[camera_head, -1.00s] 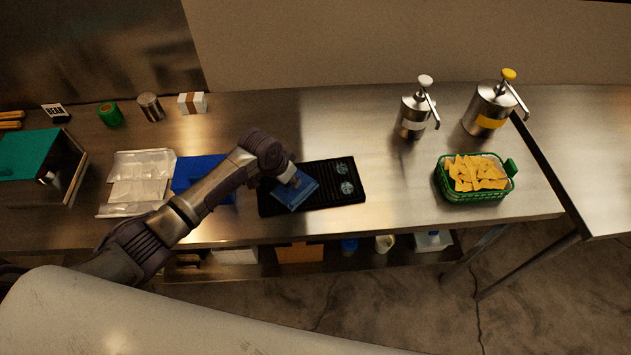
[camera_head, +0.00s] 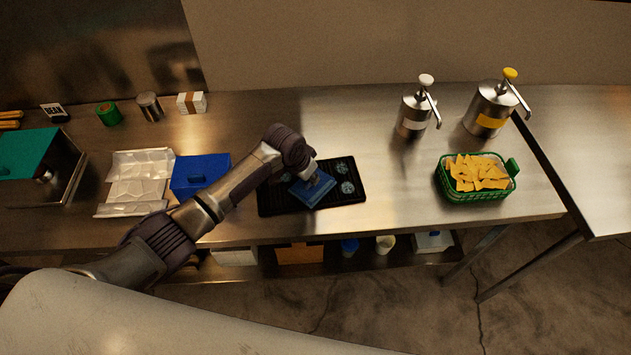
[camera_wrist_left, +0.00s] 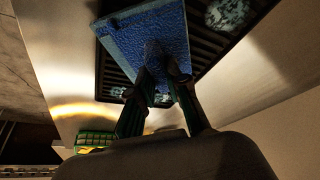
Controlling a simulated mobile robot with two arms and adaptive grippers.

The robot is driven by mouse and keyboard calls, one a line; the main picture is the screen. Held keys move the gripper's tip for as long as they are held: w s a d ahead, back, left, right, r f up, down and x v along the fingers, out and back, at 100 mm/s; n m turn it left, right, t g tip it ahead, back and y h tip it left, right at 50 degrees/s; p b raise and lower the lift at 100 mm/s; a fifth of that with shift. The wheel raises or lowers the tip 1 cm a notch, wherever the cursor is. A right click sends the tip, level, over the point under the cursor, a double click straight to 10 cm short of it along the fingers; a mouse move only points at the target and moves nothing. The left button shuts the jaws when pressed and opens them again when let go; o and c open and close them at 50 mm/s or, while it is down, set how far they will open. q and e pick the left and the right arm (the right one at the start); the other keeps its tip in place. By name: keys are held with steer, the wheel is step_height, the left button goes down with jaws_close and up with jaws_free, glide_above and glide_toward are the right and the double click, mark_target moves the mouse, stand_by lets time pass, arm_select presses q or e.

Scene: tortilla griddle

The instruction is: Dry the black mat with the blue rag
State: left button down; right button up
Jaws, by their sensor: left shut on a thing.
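The black mat (camera_head: 278,205) lies on the steel counter. It is ribbed, and glossy wet-looking patches (camera_head: 346,178) show on its right part. My left gripper (camera_head: 316,182) is over the mat and shut on the blue rag (camera_head: 312,192). The rag is a flat blue square over the middle of the mat. In the left wrist view my left gripper (camera_wrist_left: 160,72) pinches the rag (camera_wrist_left: 147,35), with the mat (camera_wrist_left: 215,48) under it and a wet patch (camera_wrist_left: 228,12) beside it. Whether the rag presses on the mat all over cannot be told. My right gripper is not in view.
A blue container (camera_head: 200,172) and a clear-wrapped tray (camera_head: 140,180) lie left of the mat. Two steel pump dispensers (camera_head: 413,115) (camera_head: 488,115) and a green basket of chips (camera_head: 478,178) stand to the right. The counter just right of the mat is clear.

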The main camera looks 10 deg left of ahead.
mark_target(332, 179)
arm_select(q)
steer(key=shift+w+d+b, duration=0.2)
steer(key=shift+w+d, duration=0.1)
steer(key=shift+d, duration=0.5)
steer(key=shift+w+d+b, duration=0.2)
steer(key=shift+w+d, duration=0.1)
steer(key=shift+d, duration=0.55)
steer(key=shift+w+d+b, duration=0.2)
steer(key=shift+w+d, duration=0.1)
steer(key=shift+d, duration=0.5)
steer(key=shift+w+d+f+b, duration=0.1)
steer(key=shift+w+d+b, duration=0.1)
steer(key=shift+d+b, duration=0.25)
steer(key=shift+w+d+f+b, duration=0.1)
steer(key=shift+w+d+b, duration=0.15)
steer(key=shift+d, duration=0.35)
steer(key=shift+s+r, duration=0.1)
steer(key=shift+a, duration=0.1)
